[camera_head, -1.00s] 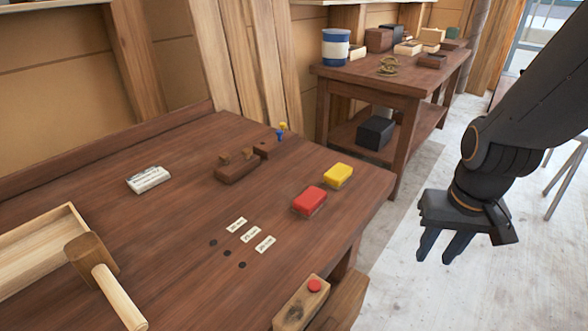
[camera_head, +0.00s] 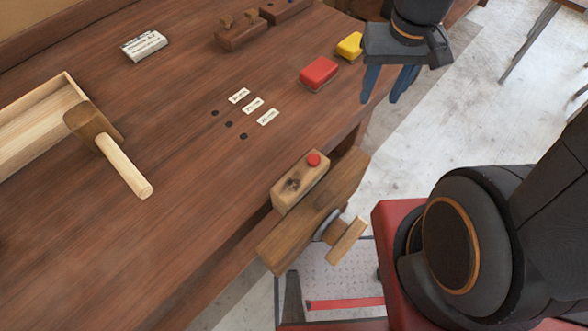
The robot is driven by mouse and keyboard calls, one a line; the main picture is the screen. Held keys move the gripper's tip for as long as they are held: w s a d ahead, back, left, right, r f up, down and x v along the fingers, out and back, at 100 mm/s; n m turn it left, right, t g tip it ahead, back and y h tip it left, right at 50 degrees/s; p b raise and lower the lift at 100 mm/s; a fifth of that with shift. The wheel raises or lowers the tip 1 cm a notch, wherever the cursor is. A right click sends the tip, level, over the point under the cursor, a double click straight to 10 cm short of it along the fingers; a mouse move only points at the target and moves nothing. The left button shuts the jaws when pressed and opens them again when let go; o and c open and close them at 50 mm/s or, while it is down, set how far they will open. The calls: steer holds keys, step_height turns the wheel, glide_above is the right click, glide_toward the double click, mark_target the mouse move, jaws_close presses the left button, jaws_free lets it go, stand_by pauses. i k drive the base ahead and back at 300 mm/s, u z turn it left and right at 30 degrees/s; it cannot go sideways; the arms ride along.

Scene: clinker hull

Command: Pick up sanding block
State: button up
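Two block-shaped pieces that look like sanding blocks lie on the workbench (camera_head: 190,180) near its right edge. One is a red block (camera_head: 319,72) with a greyish underside. The other is a yellow block (camera_head: 350,46) just behind it to the right, partly covered by my gripper. I cannot tell for certain which one is the sanding block meant. My gripper (camera_head: 381,98) hangs with its blue fingers pointing down, right of the red block and in front of the yellow one in the picture. The fingers are apart, with nothing between them.
A wooden mallet (camera_head: 123,165) lies by an open wooden tray (camera_head: 72,82) at left. A wooden block with a red dot (camera_head: 297,186) sits at the front vise (camera_head: 305,225). A plane-like tool (camera_head: 240,36), a white pack (camera_head: 143,46) and small labels (camera_head: 253,106) lie on the bench.

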mark_target(348, 50)
steer(key=u, duration=2.15)
steer(key=k, duration=0.65)
steer(key=z, duration=1.35)
steer(key=i, duration=0.55)
steer(key=z, duration=0.05)
